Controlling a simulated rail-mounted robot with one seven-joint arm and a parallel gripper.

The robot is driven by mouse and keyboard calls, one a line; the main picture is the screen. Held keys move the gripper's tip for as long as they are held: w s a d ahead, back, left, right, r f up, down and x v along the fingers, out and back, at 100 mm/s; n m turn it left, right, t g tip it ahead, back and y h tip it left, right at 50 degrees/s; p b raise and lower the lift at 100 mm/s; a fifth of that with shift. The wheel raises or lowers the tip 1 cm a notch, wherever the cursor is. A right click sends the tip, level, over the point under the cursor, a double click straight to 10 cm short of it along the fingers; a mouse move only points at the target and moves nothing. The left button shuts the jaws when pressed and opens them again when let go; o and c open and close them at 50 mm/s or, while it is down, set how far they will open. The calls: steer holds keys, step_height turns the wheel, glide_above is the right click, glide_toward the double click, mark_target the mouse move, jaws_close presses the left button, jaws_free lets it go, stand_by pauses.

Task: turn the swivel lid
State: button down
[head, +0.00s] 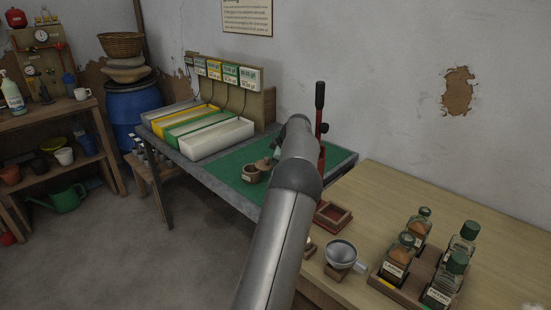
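I cannot make out a swivel lid for certain. A small brown pot (251,174) with a pale label stands on the green mat (225,160), and a brown knobbed piece (264,163) that looks like a lid is beside or behind it; I cannot tell if they touch. My arm reaches from the bottom middle up over the table edge and bends down beyond its elbow. My gripper is hidden behind the arm, so its fingers and anything between them do not show.
A red upright tool with a black handle (320,96) stands just right of my arm. Long trays (220,138) line the mat table's back left. The wooden table holds a red-lined box (333,216), a metal bowl (341,254) and a rack of bottles (396,265); its back right is clear.

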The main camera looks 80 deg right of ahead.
steer(key=shift+w, duration=0.1)
stand_by(0.7)
steer(key=shift+w+d, duration=0.25)
steer(key=shift+w, duration=0.4)
